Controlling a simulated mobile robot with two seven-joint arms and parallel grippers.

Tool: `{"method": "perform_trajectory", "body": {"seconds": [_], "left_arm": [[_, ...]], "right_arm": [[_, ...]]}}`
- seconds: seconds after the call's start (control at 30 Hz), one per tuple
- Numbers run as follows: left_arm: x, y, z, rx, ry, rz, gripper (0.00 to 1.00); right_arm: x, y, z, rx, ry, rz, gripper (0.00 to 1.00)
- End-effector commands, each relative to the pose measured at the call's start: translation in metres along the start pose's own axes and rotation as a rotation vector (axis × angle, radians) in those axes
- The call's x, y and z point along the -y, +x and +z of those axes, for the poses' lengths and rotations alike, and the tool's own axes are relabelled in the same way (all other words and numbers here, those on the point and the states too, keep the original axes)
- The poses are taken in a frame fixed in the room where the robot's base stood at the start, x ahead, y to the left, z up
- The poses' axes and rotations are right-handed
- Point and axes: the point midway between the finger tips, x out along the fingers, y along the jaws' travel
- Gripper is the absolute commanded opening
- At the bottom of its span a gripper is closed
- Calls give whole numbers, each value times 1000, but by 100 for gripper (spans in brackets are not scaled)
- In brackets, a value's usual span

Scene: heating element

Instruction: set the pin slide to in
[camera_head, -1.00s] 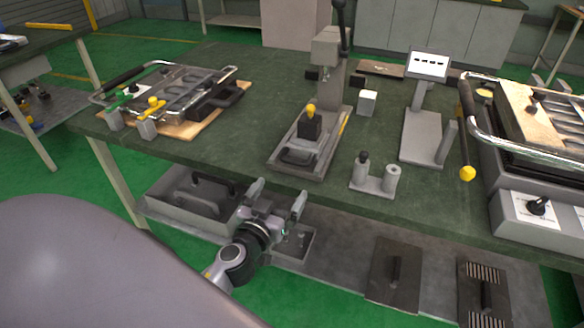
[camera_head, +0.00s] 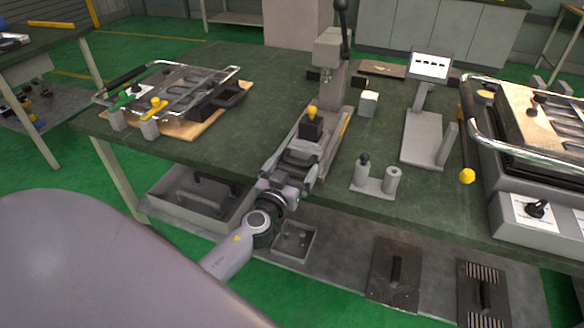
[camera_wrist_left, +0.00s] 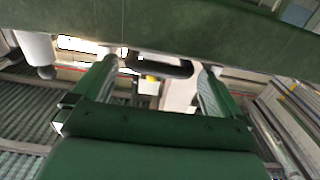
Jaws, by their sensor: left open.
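The pin slide is a grey sled with a black block and yellow knob (camera_head: 312,125), in front of the grey press (camera_head: 330,75) on the green table. A dark bar handle is at its near end; it shows in the left wrist view (camera_wrist_left: 160,66) as a black bar between the finger ends. My left gripper (camera_head: 292,170) is at the table's front edge, by the near end of the slide, fingers apart. Its fingers partly hide the slide's front. Whether they touch the handle I cannot tell. My right gripper is not in view.
A small grey stand with two posts (camera_head: 375,180) stands right of the slide. A display stand (camera_head: 425,130) and a large machine with chrome rail (camera_head: 530,150) are further right. A tray fixture (camera_head: 175,95) lies left. Bins and plates sit on the lower shelf.

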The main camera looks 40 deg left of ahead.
Motion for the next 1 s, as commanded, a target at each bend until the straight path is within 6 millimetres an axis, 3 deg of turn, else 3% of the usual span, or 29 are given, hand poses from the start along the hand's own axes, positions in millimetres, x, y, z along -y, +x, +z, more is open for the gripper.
{"method": "perform_trajectory", "body": {"seconds": [0.2, 0.27, 0.4, 0.57, 1.0], "left_arm": [[0, 0, 0, 0, 0, 1, 100], [0, 0, 0, 0, 1, 1, 84], [0, 0, 0, 0, 1, 1, 38], [0, 3, 1, -1, 1, 0, 36], [0, 40, 2, 0, 1, -1, 36]], "right_arm": [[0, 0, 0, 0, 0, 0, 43], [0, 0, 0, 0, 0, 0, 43], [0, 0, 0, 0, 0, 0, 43], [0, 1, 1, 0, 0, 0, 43], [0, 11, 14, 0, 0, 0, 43]]}}
